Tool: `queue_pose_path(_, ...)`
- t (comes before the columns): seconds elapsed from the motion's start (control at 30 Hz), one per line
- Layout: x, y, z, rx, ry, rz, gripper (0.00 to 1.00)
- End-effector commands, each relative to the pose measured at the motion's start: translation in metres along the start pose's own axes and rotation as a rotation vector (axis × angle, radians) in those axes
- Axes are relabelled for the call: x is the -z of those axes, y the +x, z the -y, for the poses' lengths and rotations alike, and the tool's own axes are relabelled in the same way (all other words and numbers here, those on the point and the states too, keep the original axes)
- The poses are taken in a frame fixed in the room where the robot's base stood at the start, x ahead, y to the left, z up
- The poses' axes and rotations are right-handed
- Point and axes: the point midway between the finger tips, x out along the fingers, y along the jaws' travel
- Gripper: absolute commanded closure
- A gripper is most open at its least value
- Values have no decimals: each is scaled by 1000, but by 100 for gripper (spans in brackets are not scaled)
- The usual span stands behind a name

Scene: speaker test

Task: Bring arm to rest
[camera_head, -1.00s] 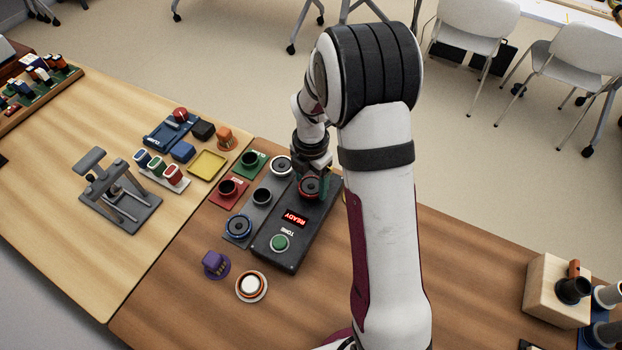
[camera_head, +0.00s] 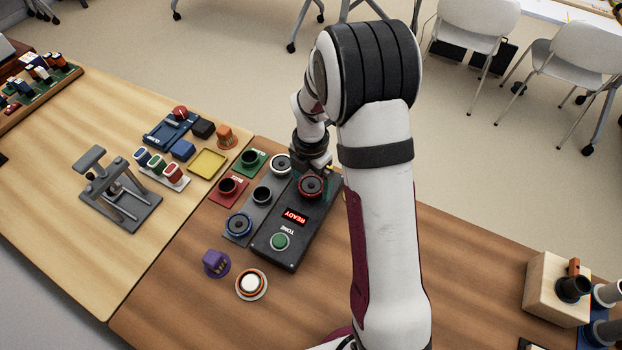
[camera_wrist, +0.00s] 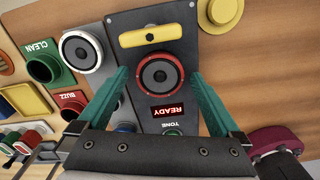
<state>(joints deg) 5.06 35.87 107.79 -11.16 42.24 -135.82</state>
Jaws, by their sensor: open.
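The tester box (camera_head: 272,243) is a dark panel with a red lit READY display (camera_head: 295,217) and a green TONE button (camera_head: 280,242). A red-rimmed speaker (camera_head: 311,186) sits at its far end; it also shows in the wrist view (camera_wrist: 160,82). My gripper (camera_wrist: 159,73) is open and empty, its teal fingers on either side of the speaker in the wrist view, apart from its rim. In the head view my gripper (camera_head: 318,165) is just above and behind the speaker, partly hidden by my arm.
Left of the box are a white-rimmed speaker (camera_wrist: 81,50), a blue-rimmed speaker (camera_head: 238,225), a green CLEAN holder (camera_head: 250,158) and a red BUZZ holder (camera_head: 228,187). A purple part (camera_head: 215,263) and a white-topped part (camera_head: 251,284) stand nearer. A wooden block (camera_head: 552,290) stands far right.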

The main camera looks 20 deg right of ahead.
Motion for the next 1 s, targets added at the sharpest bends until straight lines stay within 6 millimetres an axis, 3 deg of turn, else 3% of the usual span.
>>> queue_pose_path(0.6,0,-67,0,-2,0,2,0)
queue_pose_path(1.0,0,-74,0,-1,0,0,0)
